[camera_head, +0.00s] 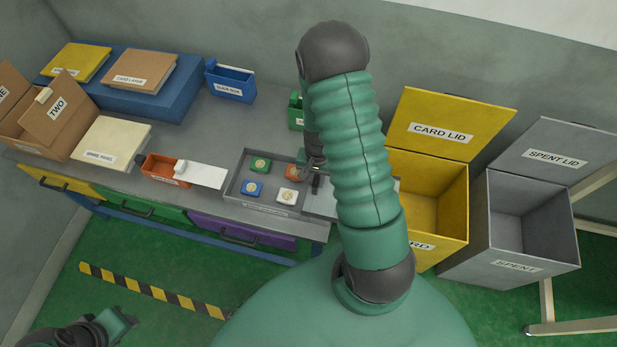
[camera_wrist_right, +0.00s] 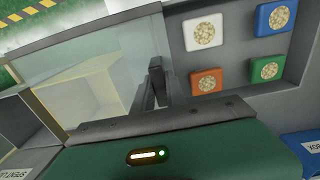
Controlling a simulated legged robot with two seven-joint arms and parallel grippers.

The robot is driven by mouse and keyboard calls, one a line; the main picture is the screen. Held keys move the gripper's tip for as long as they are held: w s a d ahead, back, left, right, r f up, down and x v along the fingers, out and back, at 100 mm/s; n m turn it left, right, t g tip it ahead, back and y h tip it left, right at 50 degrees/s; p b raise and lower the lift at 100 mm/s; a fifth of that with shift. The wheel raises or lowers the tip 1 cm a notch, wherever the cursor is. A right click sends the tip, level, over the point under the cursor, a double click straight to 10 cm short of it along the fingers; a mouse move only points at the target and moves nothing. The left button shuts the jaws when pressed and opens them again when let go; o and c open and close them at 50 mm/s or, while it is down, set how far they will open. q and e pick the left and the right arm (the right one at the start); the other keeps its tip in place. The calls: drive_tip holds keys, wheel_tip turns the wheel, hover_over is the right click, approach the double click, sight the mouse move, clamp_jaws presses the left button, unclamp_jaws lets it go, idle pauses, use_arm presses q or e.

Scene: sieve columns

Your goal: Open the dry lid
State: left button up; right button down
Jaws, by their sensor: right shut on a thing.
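A clear pane (camera_wrist_right: 95,75) with a grey edge, which looks like the dry lid, lies beside the tray of coloured tiles; no label on it is readable. Part of it shows in the head view (camera_head: 324,204), mostly behind my right arm. My right gripper (camera_head: 315,180) is down at this pane, next to the tray. In the wrist view its dark fingers (camera_wrist_right: 155,85) are close together at the pane's edge by the tray, shut on what seems to be its handle. My left gripper (camera_head: 120,325) is low at the left, away from the bench; its jaw gap is unclear.
The grey tray (camera_head: 234,188) holds a green, an orange, a blue and a white tile. An orange box (camera_head: 160,174) with a white plate stands left of it. The yellow card bin (camera_head: 430,200) and grey spent bin (camera_head: 515,225) stand open at right.

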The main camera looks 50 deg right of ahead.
drive_tip(key=shift+s+d, duration=0.1)
drive_tip(key=shift+d, duration=0.2)
drive_tip(key=c, duration=1.4)
unclamp_jaws()
drive_tip(key=shift+a, duration=0.25)
drive_tip(key=shift+o, duration=0.2)
drive_tip(key=shift+d, duration=0.1)
wheel_tip(320, 180, up, 17)
drive_tip(key=p, duration=0.1)
drive_tip(key=shift+f+p, duration=0.2)
drive_tip(key=shift+p, duration=0.1)
